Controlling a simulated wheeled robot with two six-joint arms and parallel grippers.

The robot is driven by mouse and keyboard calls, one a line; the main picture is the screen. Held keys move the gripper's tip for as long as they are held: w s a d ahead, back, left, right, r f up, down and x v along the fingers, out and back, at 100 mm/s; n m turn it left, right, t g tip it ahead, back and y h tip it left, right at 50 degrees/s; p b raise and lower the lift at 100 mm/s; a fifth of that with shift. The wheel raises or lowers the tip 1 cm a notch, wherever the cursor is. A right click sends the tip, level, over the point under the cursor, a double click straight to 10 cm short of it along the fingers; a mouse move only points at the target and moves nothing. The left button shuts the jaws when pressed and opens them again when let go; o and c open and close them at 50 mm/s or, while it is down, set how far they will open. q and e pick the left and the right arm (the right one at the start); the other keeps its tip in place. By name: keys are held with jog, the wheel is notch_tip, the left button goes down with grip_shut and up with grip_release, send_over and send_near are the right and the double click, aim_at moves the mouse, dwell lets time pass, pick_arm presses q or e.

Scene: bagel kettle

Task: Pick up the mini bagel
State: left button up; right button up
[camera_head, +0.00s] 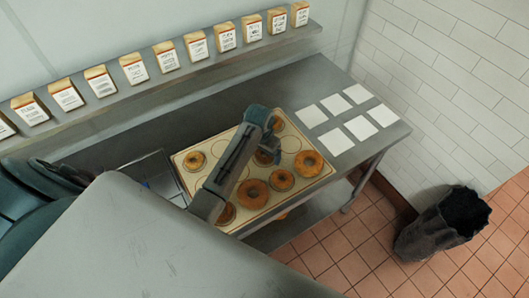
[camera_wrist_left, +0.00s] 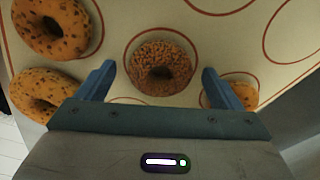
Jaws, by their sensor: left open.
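My left gripper (camera_head: 268,152) is open above the bagel board. In the left wrist view a small brown bagel (camera_wrist_left: 160,67) with a crumbly, seeded top lies between its two fingers, with a gap on both sides. In the head view this bagel (camera_head: 263,158) is partly hidden by the gripper. Another small bagel (camera_wrist_left: 240,92) is partly behind the right finger in the wrist view. Other small bagels (camera_head: 194,161) (camera_head: 281,180) lie on the board. My right gripper is not in view.
The cream board (camera_head: 179,160) with printed circles lies on a metal table. Larger bagels (camera_head: 308,163) (camera_head: 253,193) are close to the gripper. White cards (camera_head: 336,141) lie to the right. A shelf (camera_head: 190,75) holds several labelled packets. A dark bin (camera_head: 440,225) stands on the floor.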

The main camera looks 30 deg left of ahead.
pick_arm(q)
jog(key=shift+f, duration=0.15)
jog(key=shift+c, duration=0.7)
jog(key=c, duration=0.9)
jog(key=shift+w, duration=0.1)
